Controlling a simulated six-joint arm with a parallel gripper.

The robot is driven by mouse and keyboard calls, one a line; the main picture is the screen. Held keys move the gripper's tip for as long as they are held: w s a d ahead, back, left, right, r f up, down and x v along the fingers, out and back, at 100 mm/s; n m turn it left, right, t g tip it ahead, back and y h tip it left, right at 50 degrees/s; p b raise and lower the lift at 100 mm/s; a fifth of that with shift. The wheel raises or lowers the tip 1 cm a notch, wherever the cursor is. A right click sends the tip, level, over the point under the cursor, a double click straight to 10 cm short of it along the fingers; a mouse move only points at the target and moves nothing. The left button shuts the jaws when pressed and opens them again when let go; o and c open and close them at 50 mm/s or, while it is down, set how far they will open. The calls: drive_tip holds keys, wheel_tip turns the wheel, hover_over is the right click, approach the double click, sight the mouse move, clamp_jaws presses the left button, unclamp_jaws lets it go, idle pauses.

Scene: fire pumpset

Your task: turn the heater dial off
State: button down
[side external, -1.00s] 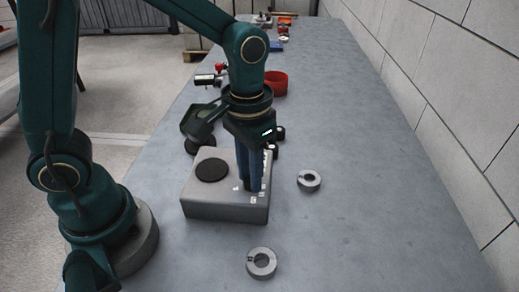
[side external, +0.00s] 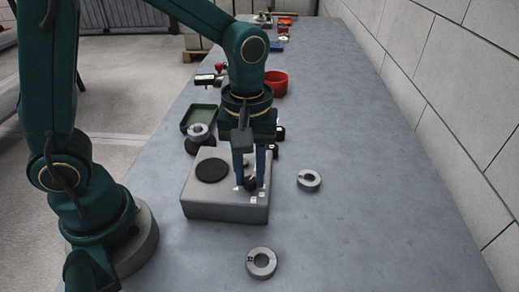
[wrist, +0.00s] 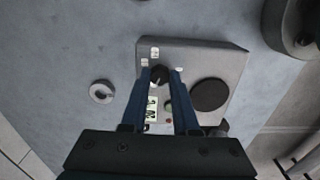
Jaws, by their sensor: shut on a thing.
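The heater (side external: 225,209) is a grey box with a round black plate (side external: 212,170) on top. It also shows in the wrist view (wrist: 215,62). Its black dial (side external: 250,184) sits near the right end of the top, with small white labels around it. My gripper (side external: 250,187) points straight down over it, one finger on each side of the dial. In the wrist view, the dial (wrist: 159,74) is between the two fingertips, and my gripper is shut on it. The dial's exact setting is too small to read.
Grey rings lie on the table right of the heater (side external: 309,180) and in front of it (side external: 261,263). A green tray (side external: 199,118) with a grey ring stands behind it, near a red container (side external: 275,83). The table's right side is clear.

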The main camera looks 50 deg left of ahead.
sight(250, 180)
drive_tip(key=shift+n, duration=0.3)
drive_tip(key=c, duration=0.7)
unclamp_jaws()
drive_tip(key=shift+r, duration=2.65)
